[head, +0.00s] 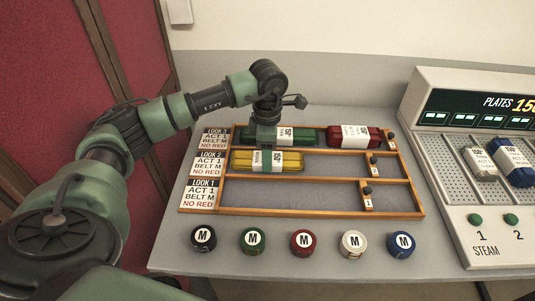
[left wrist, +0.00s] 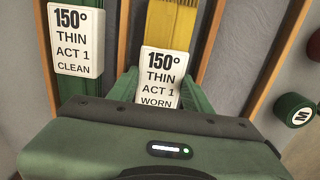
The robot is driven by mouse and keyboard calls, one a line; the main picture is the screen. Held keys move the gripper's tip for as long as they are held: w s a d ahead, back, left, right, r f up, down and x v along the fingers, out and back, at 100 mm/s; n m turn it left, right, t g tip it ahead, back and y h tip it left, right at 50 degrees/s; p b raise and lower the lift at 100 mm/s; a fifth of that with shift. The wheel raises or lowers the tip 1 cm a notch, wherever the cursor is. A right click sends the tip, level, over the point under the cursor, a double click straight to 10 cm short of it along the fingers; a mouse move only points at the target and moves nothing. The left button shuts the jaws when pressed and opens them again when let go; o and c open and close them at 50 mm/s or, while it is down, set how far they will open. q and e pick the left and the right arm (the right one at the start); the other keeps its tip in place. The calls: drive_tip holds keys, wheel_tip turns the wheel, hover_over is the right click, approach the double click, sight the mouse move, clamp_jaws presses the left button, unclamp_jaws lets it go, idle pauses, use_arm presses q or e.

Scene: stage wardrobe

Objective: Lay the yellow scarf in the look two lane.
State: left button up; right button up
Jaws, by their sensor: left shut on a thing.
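The yellow scarf (head: 240,160) is a folded bundle with a white tag, lying in the look 2 lane, the middle lane of the wooden rack (head: 310,213). My left gripper (head: 266,163) reaches down over it and is shut on it. In the left wrist view the yellow scarf (left wrist: 172,25) runs between the two green fingers, and its tag reads 150°, thin, act 1, worn. Whether the scarf touches the lane floor is hard to tell. The look 2 card (head: 208,164) reads act 1, belt M, no red. My right gripper is not in view.
The look 3 lane holds a green bundle (head: 305,135) and a red bundle (head: 337,136). The look 1 lane (head: 290,192) is empty. Several M discs, one green (head: 252,241), line the table front. A steam plate machine (head: 450,225) with two bundles stands at right.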

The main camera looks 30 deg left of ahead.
use_arm(q)
drive_tip(key=o, duration=1.1)
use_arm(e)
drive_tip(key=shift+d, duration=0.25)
use_arm(q)
drive_tip(key=shift+r, duration=0.1)
wheel_tip(320, 180, up, 12)
drive_tip(key=shift+r+b, duration=0.1)
drive_tip(key=shift+b, duration=0.5)
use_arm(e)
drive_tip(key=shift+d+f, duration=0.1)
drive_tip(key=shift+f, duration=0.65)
